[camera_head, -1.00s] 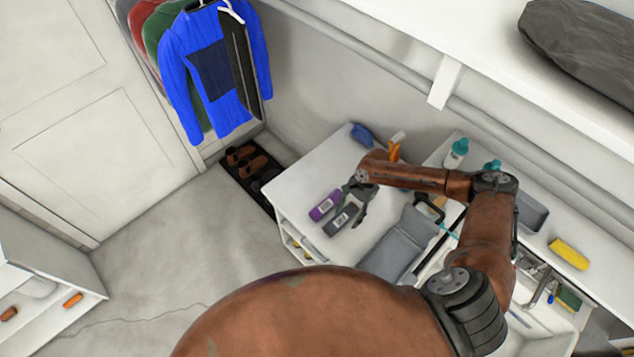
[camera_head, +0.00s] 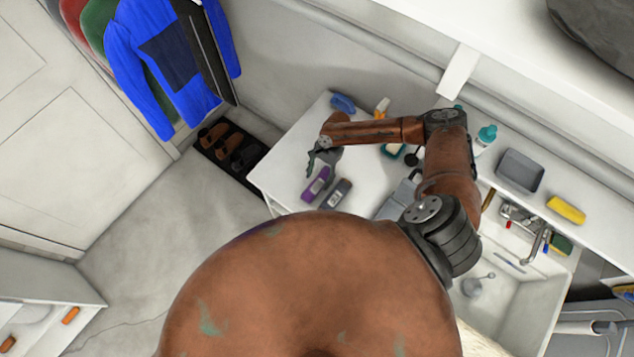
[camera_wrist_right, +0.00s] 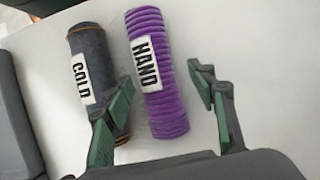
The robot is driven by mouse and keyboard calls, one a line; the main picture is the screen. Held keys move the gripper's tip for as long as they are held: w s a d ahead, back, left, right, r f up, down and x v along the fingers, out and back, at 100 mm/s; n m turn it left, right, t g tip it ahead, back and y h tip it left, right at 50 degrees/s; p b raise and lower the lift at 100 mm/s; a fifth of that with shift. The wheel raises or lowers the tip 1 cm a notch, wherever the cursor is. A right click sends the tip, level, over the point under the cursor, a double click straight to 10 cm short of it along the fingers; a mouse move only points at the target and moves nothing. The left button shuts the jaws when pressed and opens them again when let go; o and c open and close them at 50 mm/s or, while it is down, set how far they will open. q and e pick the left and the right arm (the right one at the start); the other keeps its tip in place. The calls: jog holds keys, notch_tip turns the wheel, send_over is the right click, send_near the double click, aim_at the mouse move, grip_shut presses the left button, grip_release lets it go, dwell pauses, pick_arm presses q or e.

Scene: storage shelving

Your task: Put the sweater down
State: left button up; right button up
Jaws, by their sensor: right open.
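I cannot tell for certain which thing is the sweater. A purple ribbed roll (camera_head: 316,187) with a white label lies on the white counter. It also shows in the right wrist view (camera_wrist_right: 165,100), where its label reads HAND. Beside it lies a dark grey roll (camera_head: 336,195), labelled COLD in the right wrist view (camera_wrist_right: 85,55). My right gripper (camera_head: 317,164) is open and empty near the purple roll's far end. In the right wrist view its fingers (camera_wrist_right: 165,112) are spread, with the purple roll's end between them and one finger overlapping the dark roll. My left gripper is out of view.
A blue jacket (camera_head: 140,60) hangs at the upper left above a dark shoe mat (camera_head: 238,172). A grey tray (camera_head: 520,171), a yellow sponge (camera_head: 566,209) and a sink (camera_head: 535,300) are at right. The counter's left part (camera_head: 285,165) is clear.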

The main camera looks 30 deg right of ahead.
jog(key=shift+x, duration=0.85)
jog(key=shift+s, duration=0.1)
jog(key=c, duration=1.3)
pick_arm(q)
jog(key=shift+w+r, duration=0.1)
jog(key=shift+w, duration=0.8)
pick_arm(e)
jog(key=shift+r, duration=0.15)
